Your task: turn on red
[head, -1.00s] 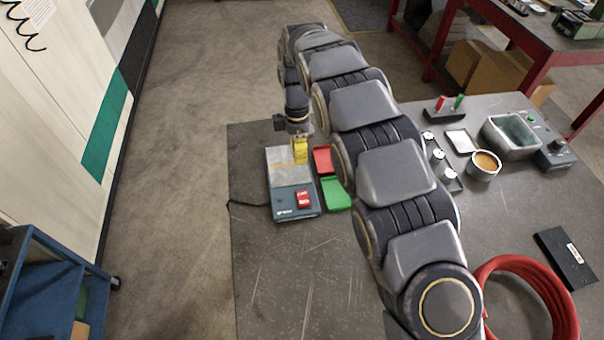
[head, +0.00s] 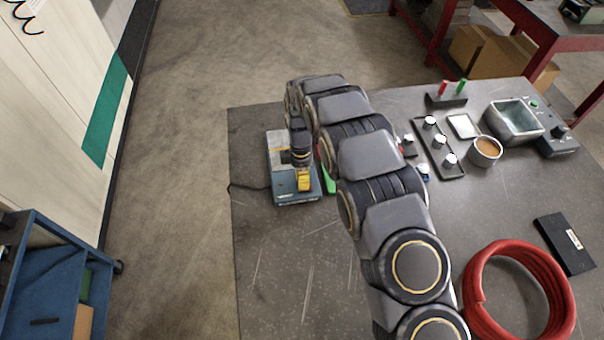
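A blue-grey switch box (head: 284,140) with a light top plate stands at the left of the table, its cable running off left. My gripper (head: 304,182), with yellow fingertips, is over the front part of the box, where the red switch showed earlier. The gripper now hides that switch, so its position and any contact cannot be seen. The yellow fingertips look close together, but whether they are shut is too small to tell. A green tray (head: 329,181) shows partly beside the box. The red tray behind it is hidden by my arm.
Right of my arm are a rack with several white-topped pieces (head: 440,141), a stand with red and green pegs (head: 446,100), a cup (head: 485,151) and a metal basin (head: 513,122). A red hose coil (head: 478,268) lies front right. The front left tabletop is clear.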

